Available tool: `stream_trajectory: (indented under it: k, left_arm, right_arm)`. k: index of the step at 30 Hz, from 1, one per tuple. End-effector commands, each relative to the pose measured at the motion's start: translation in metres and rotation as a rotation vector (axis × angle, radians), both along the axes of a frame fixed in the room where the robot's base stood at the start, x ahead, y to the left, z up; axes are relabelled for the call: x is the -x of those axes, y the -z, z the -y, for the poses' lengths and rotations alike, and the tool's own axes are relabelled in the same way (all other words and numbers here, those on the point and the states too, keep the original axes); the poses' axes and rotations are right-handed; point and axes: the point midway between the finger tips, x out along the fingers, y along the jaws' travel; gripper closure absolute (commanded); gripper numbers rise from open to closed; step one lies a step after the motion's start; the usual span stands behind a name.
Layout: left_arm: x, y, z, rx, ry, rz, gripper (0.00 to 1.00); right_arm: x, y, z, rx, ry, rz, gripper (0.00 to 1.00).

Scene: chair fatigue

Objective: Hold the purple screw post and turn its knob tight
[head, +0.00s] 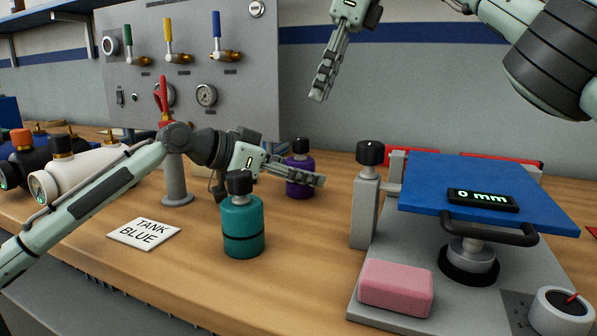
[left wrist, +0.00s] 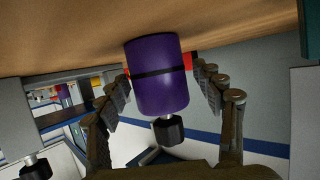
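The purple screw post (head: 300,190) stands on the bench behind the teal post, with a black knob (head: 300,146) on top. My left gripper (head: 314,179) is in front of it and hides part of its body. In the left wrist view the purple post (left wrist: 160,85) sits between the two spread fingers, with a gap showing on each side. Its black knob (left wrist: 168,130) points down in that picture. My right gripper (head: 322,82) hangs in the air above and to the right of the post, apart from it. Its fingers overlap from this side, so their opening is unclear.
A teal post (head: 243,228) stands in front, beside a "TANK BLUE" card (head: 144,233). On the right is a blue platform (head: 420,185) with a "0 mm" display and a pink block (head: 396,288).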

Motion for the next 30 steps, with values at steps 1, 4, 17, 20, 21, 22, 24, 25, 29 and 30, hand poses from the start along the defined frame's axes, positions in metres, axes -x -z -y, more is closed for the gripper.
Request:
stream_trajectory:
  k: [1, 4, 17, 20, 21, 22, 24, 25, 29, 30]
  left_arm:
    - [0.0, 0.0, 0.0, 0.0, 0.0, 0.0, 0.43]
    - [0.0, 0.0, 0.0, 0.0, 0.0, 0.0, 0.55]
    - [0.0, 0.0, 0.0, 0.0, 0.0, 0.0, 1.0]
    - [0.0, 0.0, 0.0, 0.0, 0.0, -0.001, 1.0]
    - [0.0, 0.0, 0.0, 0.001, 0.001, -0.001, 1.0]
    - [0.0, 0.0, 0.0, 0.001, 0.001, -0.001, 1.0]
    - [0.0, 0.0, 0.0, 0.0, 0.001, -0.002, 1.0]
    - [0.0, 0.0, 0.0, 0.0, 0.001, -0.002, 1.0]
    - [0.0, 0.0, 0.0, 0.0, 0.001, -0.002, 1.0]
    - [0.0, 0.0, 0.0, 0.0, 0.001, -0.002, 1.0]
  right_arm:
    - [0.0, 0.0, 0.0, 0.0, 0.0, 0.0, 0.66]
    - [0.0, 0.0, 0.0, 0.0, 0.0, 0.0, 0.66]
    - [0.0, 0.0, 0.0, 0.0, -0.002, 0.001, 0.59]
    - [0.001, -0.001, -0.001, 0.011, -0.039, 0.019, 0.51]
    - [0.002, -0.001, -0.002, 0.022, -0.075, 0.036, 0.51]
    - [0.002, -0.002, -0.002, 0.031, -0.112, 0.053, 0.51]
    - [0.005, -0.003, -0.005, 0.065, -0.23, 0.106, 0.51]
    - [0.006, -0.004, -0.006, 0.085, -0.294, 0.134, 0.51]
    - [0.013, -0.008, -0.011, 0.189, -0.635, 0.273, 0.51]
    - [0.016, -0.01, -0.013, 0.226, -0.749, 0.316, 0.51]
